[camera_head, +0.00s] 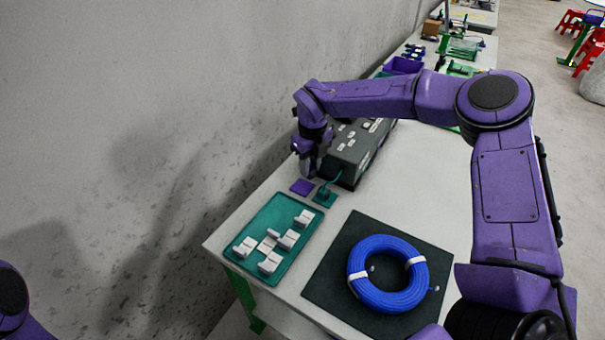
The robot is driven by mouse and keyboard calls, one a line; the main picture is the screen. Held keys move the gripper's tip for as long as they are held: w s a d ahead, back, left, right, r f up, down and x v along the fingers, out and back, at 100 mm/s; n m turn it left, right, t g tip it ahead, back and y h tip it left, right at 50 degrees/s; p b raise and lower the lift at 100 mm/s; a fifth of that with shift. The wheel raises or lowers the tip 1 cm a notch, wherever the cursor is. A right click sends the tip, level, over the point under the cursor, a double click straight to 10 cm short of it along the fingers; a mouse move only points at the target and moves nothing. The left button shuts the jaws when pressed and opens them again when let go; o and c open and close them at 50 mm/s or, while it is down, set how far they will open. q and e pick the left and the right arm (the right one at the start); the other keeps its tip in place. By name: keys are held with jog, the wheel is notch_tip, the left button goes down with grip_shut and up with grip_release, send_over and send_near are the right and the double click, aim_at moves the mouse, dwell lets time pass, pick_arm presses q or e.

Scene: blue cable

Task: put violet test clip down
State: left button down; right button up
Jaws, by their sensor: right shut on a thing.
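My right gripper (308,170) points down at the back left of the table, just above and behind a flat violet pad (302,187). It is shut, and what it grips is mostly hidden between the fingers; I cannot make out the violet test clip clearly. A green pad (324,197) with a small upright piece and a thin green lead lies beside the violet pad. The lead runs toward the dark grey box (345,165) right of the gripper. My left gripper is not in view; only a bit of my left arm shows at the lower left.
A teal tray (245,262) with several white blocks lies at the front left. A coiled blue cable (362,290) with white ties lies on a black mat (325,285). A violet bin (403,66) stands farther back. A wall runs along the left.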

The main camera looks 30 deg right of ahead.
jog(key=p, duration=0.1)
send_over(302, 187)
jog(key=f, duration=0.5)
jog(key=shift+s+d, duration=0.1)
jog(key=shift+s, duration=0.15)
jog(key=f, duration=0.1)
jog(key=f+p, duration=0.2)
jog(key=shift+w, duration=0.25)
jog(key=shift+f, duration=0.4)
jog(key=shift+f+b, duration=0.3)
jog(key=shift+b, duration=0.1)
jog(key=o, duration=1)
jog(key=shift+r, duration=0.1)
